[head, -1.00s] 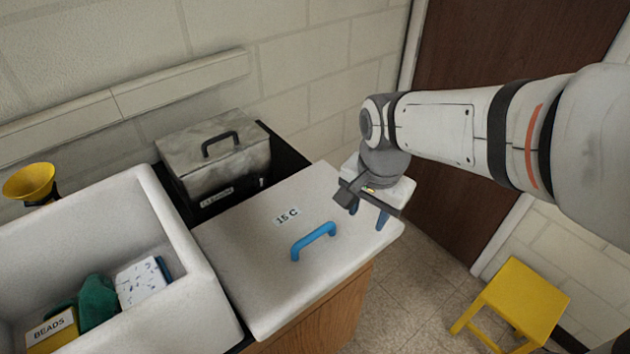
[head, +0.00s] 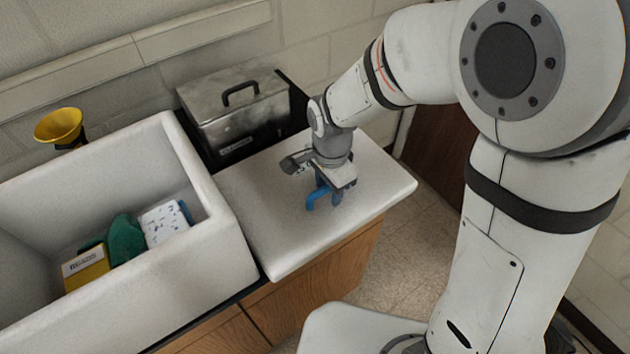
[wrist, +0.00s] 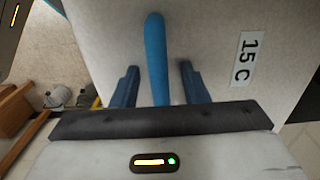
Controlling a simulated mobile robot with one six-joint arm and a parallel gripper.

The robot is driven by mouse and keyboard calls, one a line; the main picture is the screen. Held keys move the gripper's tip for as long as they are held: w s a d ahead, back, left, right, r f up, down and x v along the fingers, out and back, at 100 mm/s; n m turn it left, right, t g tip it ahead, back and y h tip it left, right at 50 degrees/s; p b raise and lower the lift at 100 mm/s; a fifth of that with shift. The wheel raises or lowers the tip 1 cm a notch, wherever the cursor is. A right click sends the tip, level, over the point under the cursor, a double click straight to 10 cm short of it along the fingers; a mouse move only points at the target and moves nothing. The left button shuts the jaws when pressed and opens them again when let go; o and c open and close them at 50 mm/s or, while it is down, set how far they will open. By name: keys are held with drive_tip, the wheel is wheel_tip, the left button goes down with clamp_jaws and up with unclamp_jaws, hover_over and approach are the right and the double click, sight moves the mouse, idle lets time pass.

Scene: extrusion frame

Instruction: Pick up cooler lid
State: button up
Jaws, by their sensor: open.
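The cooler lid (head: 262,215) is a flat white-grey slab with a blue handle, lying on the wooden cabinet beside the white basin. Its blue handle (wrist: 155,60) runs between my gripper's two blue fingers in the wrist view, with a gap on each side. A "15 C" label (wrist: 244,58) is on the lid to the right of the handle. My gripper (head: 322,190) is over the handle and open; it also shows in the wrist view (wrist: 156,88). In the head view my gripper hides part of the handle and the label.
A white basin (head: 222,262) at left holds a yellow box (head: 87,268), a green cloth-like item (head: 126,240) and a speckled white block (head: 164,222). A metal box with a black handle (head: 240,118) stands behind the lid. A yellow funnel (head: 59,124) is at far left.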

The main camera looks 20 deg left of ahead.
drive_tip(key=shift+f, duration=0.15)
clamp_jaws()
idle(0.4)
